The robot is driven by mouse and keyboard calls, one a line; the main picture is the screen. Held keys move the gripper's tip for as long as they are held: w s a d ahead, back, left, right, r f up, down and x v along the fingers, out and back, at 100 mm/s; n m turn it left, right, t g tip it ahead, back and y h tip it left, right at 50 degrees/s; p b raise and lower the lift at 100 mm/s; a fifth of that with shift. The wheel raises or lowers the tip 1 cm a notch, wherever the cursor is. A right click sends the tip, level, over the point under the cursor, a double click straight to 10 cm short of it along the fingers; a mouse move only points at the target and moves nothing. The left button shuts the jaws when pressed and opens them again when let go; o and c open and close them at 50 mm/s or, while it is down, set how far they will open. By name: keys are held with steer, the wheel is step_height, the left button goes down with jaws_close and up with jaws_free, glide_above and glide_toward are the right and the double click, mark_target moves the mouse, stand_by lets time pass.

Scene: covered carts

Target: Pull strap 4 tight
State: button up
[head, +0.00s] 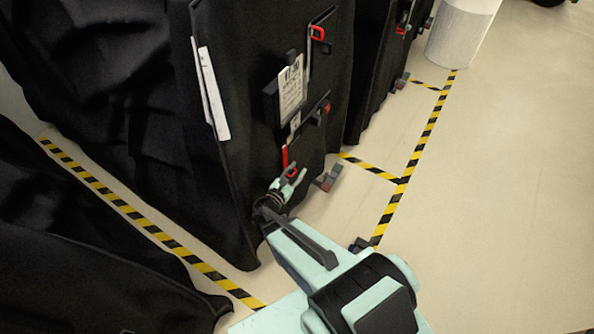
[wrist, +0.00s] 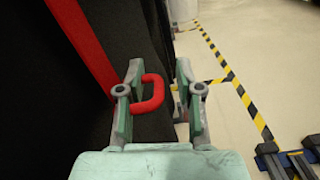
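A black covered cart (head: 250,120) stands in the middle of the head view. A short red strap (head: 285,156) with a red loop (head: 292,172) hangs low on its end face. In the wrist view the strap (wrist: 84,42) runs down from the upper left, and the loop (wrist: 159,92) shows between my fingers. My gripper (head: 290,185) is at this low loop; in the wrist view its fingers (wrist: 157,95) stand apart. The left finger overlaps the loop's left part, and a gap shows on the right. I cannot tell contact. No strap number is readable.
Higher on the cart are another red loop (head: 318,33), a white label (head: 291,88) and a small red piece (head: 326,108). A second covered cart (head: 375,70) stands behind. Yellow-black floor tape (head: 415,155) runs along the right, with open floor beyond. A white cylinder (head: 462,30) stands at the back.

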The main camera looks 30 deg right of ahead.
steer(key=v, duration=1.1)
steer(key=shift+s+a, duration=0.1)
steer(key=shift+a, duration=0.05)
steer(key=s+f+m+g+y+p, duration=0.1)
steer(key=s+f+m+g+y, duration=0.5)
steer(key=s+f+m+g, duration=0.8)
steer(key=s+a+m+y+p, duration=0.1)
steer(key=s+a+m+y, duration=0.1)
steer(key=s, duration=0.3)
steer(key=s+a+m+y+p, duration=0.1)
steer(key=s+a+m+y, duration=0.1)
steer(key=s+m+y, duration=0.1)
steer(key=s+a+m+g+y+p, duration=0.1)
steer(key=s+a+m+y, duration=0.1)
steer(key=s, duration=0.5)
steer(key=a+y, duration=0.1)
steer(key=y, duration=0.1)
steer(key=shift+r+y, duration=0.35)
steer(key=shift+y, duration=0.05)
steer(key=shift+d+f, duration=0.1)
